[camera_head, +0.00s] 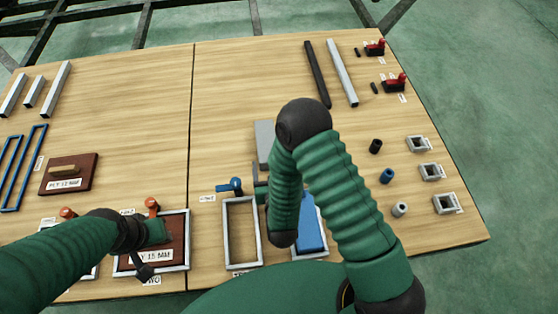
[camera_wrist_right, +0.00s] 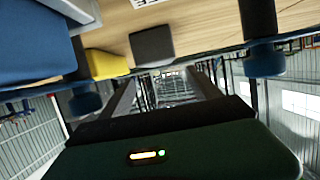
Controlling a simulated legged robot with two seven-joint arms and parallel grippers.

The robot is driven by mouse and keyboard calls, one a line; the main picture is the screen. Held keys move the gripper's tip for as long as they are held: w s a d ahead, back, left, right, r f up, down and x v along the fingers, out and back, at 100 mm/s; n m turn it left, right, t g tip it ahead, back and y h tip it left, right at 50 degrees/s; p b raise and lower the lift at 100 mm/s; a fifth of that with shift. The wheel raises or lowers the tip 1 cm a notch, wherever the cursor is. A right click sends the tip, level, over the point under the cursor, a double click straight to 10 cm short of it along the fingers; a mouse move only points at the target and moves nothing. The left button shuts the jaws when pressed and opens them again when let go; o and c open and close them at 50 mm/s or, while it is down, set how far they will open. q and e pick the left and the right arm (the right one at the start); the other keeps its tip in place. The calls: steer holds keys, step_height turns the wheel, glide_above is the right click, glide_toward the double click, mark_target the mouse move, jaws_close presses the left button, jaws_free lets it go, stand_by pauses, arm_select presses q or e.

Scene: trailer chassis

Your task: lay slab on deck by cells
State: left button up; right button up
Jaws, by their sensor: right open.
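The wooden deck (camera_head: 240,85) spans most of the head view. A grey slab (camera_head: 265,140) lies flat near its middle, partly behind my right arm. A blue slab (camera_head: 311,232) lies in a grey frame; my arm covers part of it. A large blue face shows at the left of the right wrist view (camera_wrist_right: 35,45). My right gripper (camera_head: 258,182) is open, just below the grey slab, mostly hidden by the arm. My left gripper (camera_head: 146,268) is over the brown PLY 15 MM board (camera_head: 178,225); its jaws are unclear. I cannot tell which items are the cells.
An empty grey frame (camera_head: 228,256) lies left of the blue slab. A brown board with a handle (camera_head: 86,177) lies at left. Small cylinders (camera_head: 387,176) and square grey frames (camera_head: 431,172) are at right, near the deck's edge. The upper middle is clear.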

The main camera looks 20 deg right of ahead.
steer(key=s+d+r+n+g+y, duration=0.1)
steer(key=s+d+r+g, duration=0.2)
steer(key=s, duration=0.4)
steer(key=s+d+r+n+g+y, duration=0.1)
steer(key=s+d+r+g, duration=0.2)
steer(key=s+r+g, duration=0.3)
steer(key=shift+s+r+g+y, duration=0.15)
steer(key=shift+s+g+y, duration=0.25)
steer(key=shift+s+g, duration=0.65)
steer(key=shift+w, duration=0.2)
